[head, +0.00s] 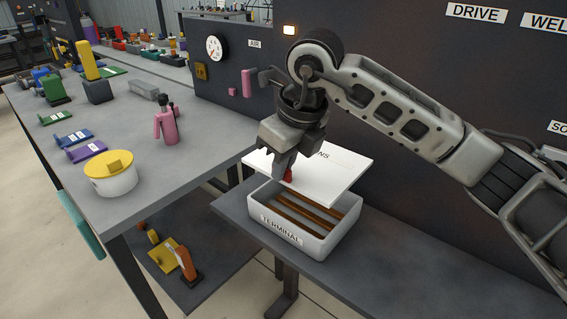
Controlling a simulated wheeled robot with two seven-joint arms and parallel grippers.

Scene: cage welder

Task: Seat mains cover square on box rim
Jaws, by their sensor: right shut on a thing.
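The mains cover (338,172) is a flat white plate with partly hidden lettering ending in "NS". It is over the back part of the terminal box (329,247), a pale open box labelled TERMINAL. The box's front part is uncovered and shows brown bars inside. The cover looks tilted and off the rim line; I cannot tell whether it touches the rim. My right gripper (284,176) points down at the cover's front left part and is shut on a small red part, seemingly the cover's handle (288,177). My left gripper is out of view.
The box stands on a dark grey shelf (420,268) against a dark panel wall. A grey bench (130,205) at left holds a white pot with yellow lid (110,174), a pink bottle-like tool (166,124) and coloured tagged pieces. The shelf right of the box is clear.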

